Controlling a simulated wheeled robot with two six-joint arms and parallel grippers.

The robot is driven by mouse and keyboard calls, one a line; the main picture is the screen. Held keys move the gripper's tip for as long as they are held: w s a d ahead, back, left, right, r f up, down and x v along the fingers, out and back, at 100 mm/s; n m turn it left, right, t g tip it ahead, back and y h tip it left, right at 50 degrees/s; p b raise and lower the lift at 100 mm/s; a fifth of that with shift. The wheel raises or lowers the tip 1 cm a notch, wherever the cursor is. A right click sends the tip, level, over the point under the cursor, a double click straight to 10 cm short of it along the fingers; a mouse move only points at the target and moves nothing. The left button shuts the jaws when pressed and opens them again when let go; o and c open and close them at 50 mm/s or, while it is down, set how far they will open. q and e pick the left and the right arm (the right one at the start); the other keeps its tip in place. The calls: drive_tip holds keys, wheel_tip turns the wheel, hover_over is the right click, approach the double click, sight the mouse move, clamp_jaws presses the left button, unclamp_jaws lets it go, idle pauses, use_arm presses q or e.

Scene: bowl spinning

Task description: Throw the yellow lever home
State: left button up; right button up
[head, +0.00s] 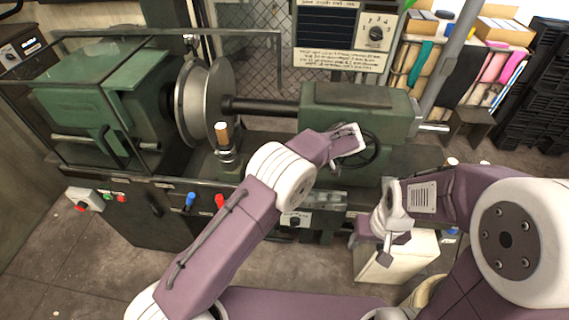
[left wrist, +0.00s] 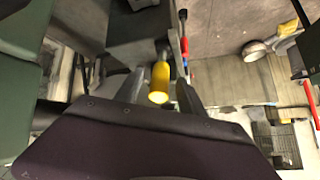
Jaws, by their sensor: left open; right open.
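The yellow lever (left wrist: 160,82) shows in the left wrist view, its rounded end pointing toward the camera. The two dark fingers of my left gripper (left wrist: 159,92) are open, one on each side of the lever, with visible gaps. I cannot tell how deep the lever sits between them. In the head view I do not see the yellow lever, and my left arm covers part of the machine front. My right gripper (head: 385,254) is open and empty at the right, in front of a pale box, away from the levers.
A blue lever (head: 190,200) and a red lever (head: 220,202) stand on the front of the green spinning lathe (head: 352,105). A metal disc (head: 198,102) is on its spindle. A handwheel (head: 362,148) is close to my left arm. A pale box (head: 400,258) stands at right.

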use_arm(q)
drive_tip(key=v, duration=0.7)
drive_tip(key=shift+f, duration=0.1)
